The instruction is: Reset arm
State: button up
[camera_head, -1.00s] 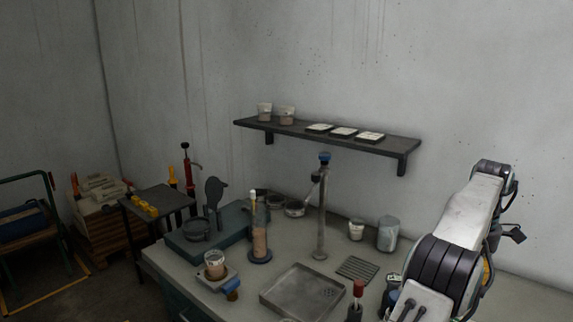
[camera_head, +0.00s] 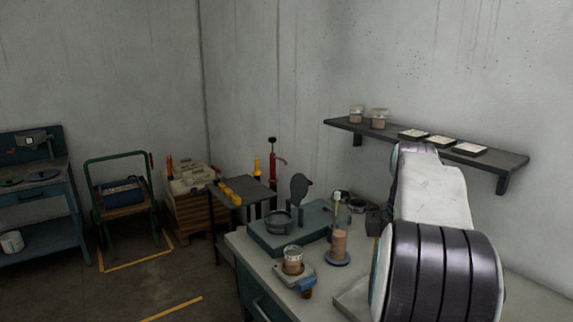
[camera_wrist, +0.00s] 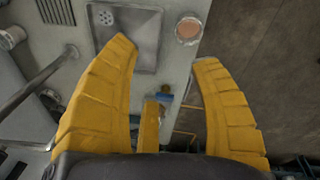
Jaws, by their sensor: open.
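In the head view my arm fills the right side and hides much of the bench; my gripper cannot be seen there.
A wall shelf (camera_head: 345,126) is behind. Open floor lies left.

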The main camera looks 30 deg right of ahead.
jog(key=a+f+m+t, duration=0.2)
jog(key=a, duration=1.7)
jog(key=s+a+f+m, duration=0.1)
jog(key=s+a+f, duration=0.2)
jog(key=a, duration=0.2)
jog(key=s+a+f+m+y, duration=0.1)
jog(key=s+a+f, duration=0.2)
jog(key=a, duration=0.2)
jog(key=shift+s+m+t, duration=0.2)
jog(key=shift+m+t, duration=0.1)
jog(key=shift+m, duration=0.1)
